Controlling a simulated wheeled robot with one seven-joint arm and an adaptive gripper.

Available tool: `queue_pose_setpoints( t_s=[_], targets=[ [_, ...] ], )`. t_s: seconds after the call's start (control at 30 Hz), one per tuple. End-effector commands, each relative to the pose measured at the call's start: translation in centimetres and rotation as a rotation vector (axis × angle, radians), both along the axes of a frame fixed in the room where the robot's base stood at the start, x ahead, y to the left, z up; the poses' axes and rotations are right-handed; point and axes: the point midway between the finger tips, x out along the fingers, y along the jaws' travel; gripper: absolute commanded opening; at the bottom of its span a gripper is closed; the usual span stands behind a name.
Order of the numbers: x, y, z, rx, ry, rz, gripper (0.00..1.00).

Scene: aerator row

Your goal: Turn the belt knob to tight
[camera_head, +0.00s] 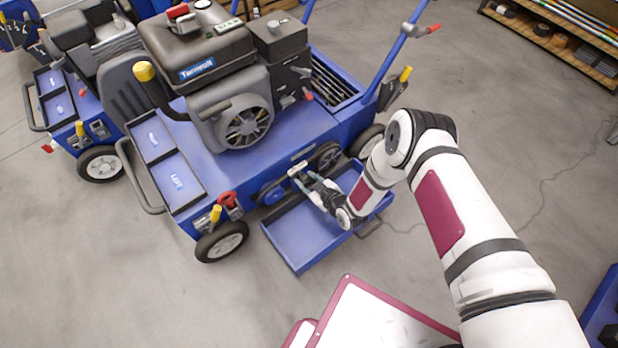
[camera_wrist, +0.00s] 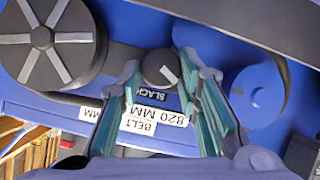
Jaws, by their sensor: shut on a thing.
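The belt knob (camera_wrist: 158,66) is a small dark round knob with a short white pointer line, on the blue side of the machine. In the wrist view its pointer slants to the lower right. A SLACK label (camera_wrist: 150,94) sits just below it, upside down, with the BELT label (camera_wrist: 141,127) lower still; no tight label is readable. My gripper (camera_wrist: 160,72) has one finger on each side of the knob and is shut on it. In the head view my gripper (camera_head: 298,173) reaches the machine's side, and the knob cannot be made out there.
A grey spoked pulley (camera_wrist: 55,45) and a blue pulley (camera_wrist: 257,92) flank the knob. An open blue tray (camera_head: 300,240) juts out below my gripper. The blue machine (camera_head: 235,165) carries a black engine. A second machine (camera_head: 75,95) stands left.

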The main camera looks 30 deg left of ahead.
Motion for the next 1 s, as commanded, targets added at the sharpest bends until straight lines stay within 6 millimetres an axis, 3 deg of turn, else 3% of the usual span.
queue_pose_setpoints(
  t_s=[0.5, 1.0],
  targets=[
    [-0.64, 0.2, -0.29, -0.159, -0.38, 0.004, 0.03],
    [-0.67, 0.21, -0.36, -0.208, -0.5, 0.003, 0.03]
  ],
)
